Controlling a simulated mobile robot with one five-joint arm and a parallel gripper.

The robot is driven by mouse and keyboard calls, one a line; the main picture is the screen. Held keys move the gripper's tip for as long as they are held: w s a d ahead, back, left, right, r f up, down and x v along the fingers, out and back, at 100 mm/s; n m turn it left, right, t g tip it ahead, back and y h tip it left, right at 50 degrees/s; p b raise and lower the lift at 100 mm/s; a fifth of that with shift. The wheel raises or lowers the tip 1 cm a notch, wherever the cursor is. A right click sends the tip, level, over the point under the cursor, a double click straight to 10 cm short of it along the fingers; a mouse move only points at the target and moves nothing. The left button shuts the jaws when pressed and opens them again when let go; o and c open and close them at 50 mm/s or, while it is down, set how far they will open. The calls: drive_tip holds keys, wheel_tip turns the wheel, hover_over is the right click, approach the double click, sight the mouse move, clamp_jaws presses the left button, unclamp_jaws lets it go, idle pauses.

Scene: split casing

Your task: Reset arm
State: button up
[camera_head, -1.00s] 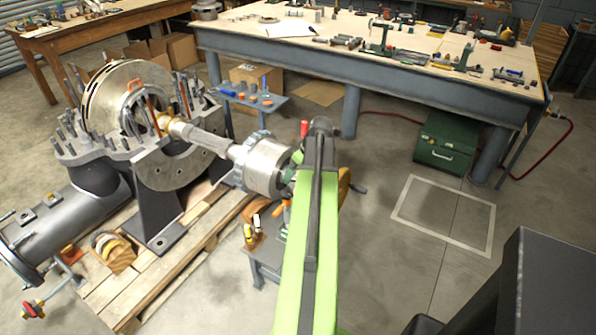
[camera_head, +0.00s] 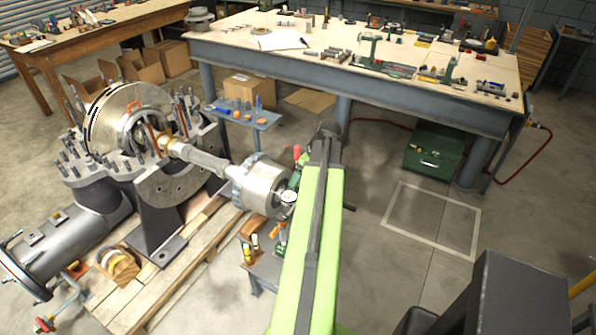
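My green arm reaches forward from the bottom middle of the head view, and its dark far end stands just right of the shaft's end. My gripper's fingers are hidden behind the arm, so I cannot tell whether they are open or shut or hold anything. The split casing (camera_head: 88,208) sits on a wooden pallet at the left. A shaft (camera_head: 202,161) runs from it toward the arm and ends in a silver cylindrical hub (camera_head: 264,187). A small round white-faced dial (camera_head: 288,197) shows beside the hub.
A large workbench (camera_head: 300,72) with tools and a paper stands behind. A small blue side table (camera_head: 262,117) stands before it. A low cart (camera_head: 262,268) is close left of my arm.

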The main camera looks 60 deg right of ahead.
drive_tip(key=p+v, duration=0.1)
drive_tip(key=v, duration=0.1)
drive_tip(key=shift+s+r, duration=0.2)
drive_tip(key=shift+r, duration=0.05)
drive_tip(key=shift+w, duration=0.1)
